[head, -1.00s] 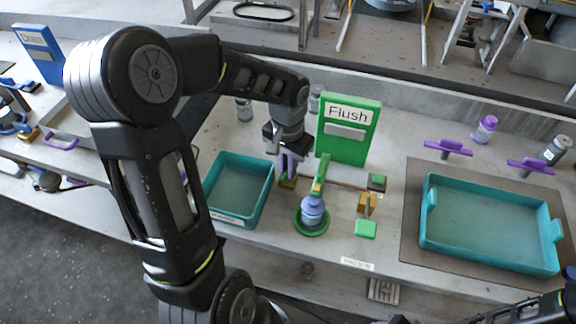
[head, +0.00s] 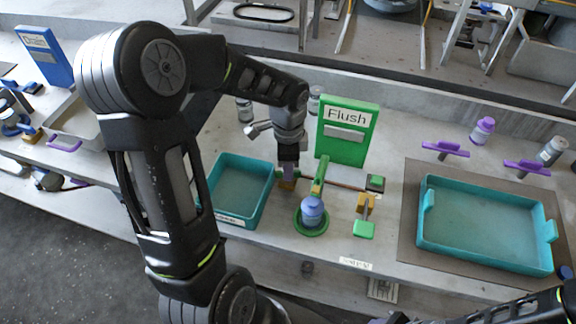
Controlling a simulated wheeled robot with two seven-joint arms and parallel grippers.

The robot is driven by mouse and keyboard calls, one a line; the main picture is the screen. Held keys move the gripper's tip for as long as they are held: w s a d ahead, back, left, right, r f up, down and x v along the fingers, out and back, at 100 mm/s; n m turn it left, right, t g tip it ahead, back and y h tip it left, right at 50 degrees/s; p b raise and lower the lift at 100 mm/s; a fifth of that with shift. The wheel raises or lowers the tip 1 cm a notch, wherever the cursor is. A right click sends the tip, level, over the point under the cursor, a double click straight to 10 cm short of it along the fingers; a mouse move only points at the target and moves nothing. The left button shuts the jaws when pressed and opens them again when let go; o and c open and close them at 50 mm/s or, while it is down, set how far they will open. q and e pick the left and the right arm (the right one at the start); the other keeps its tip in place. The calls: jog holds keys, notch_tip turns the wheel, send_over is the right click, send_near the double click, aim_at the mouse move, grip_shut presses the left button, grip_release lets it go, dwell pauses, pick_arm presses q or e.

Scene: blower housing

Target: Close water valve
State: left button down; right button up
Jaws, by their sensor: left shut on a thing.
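The water valve is at the left end of a copper pipe on the workbench, beside the green Flush sign (head: 346,140). The exact contact is hidden by the fingers. A second brass valve (head: 366,203) with a green handle (head: 363,229) is at the pipe's right side. My right gripper is out of view; only its arm shows at the lower right.
A teal tray (head: 232,219) is just left of the valve. A larger teal tray (head: 424,229) and purple handles (head: 445,148) are to the right.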

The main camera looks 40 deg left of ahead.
pick_arm(q)
jog(key=shift+m+p, duration=0.4)
jog(key=shift+m, duration=1.2)
jog(key=c, duration=1.5)
grip_release()
jog(key=shift+o, duration=0.2)
jog(key=shift+r, duration=0.15)
notch_tip(320, 180, up, 8)
jog(key=shift+f+b, duration=0.2)
jog(key=shift+b, duration=0.1)
